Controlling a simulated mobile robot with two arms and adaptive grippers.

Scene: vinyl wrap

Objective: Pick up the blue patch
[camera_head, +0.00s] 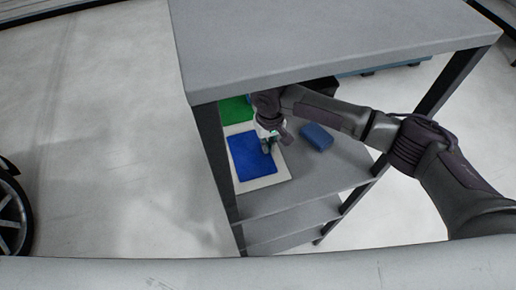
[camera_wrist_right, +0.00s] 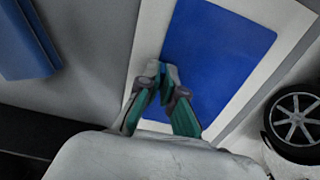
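The blue patch (camera_head: 249,158) lies flat on a white backing sheet (camera_head: 274,179) on the upper shelf under the table top. It also shows large in the right wrist view (camera_wrist_right: 222,55). My right gripper (camera_head: 267,143) points down at the patch's right edge in the head view. In the wrist view, its fingertips (camera_wrist_right: 165,76) are close together at the patch's edge, with a little blue showing between them. I cannot tell whether they pinch the edge or only stand over it. My left gripper is not in view.
A blue block (camera_head: 317,137) lies on the shelf to the right of my gripper and shows in the wrist view (camera_wrist_right: 25,40). A green patch (camera_head: 235,110) lies behind the blue one. The grey table top (camera_head: 320,45) overhangs the shelf; dark legs (camera_head: 216,165) stand at its corners.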

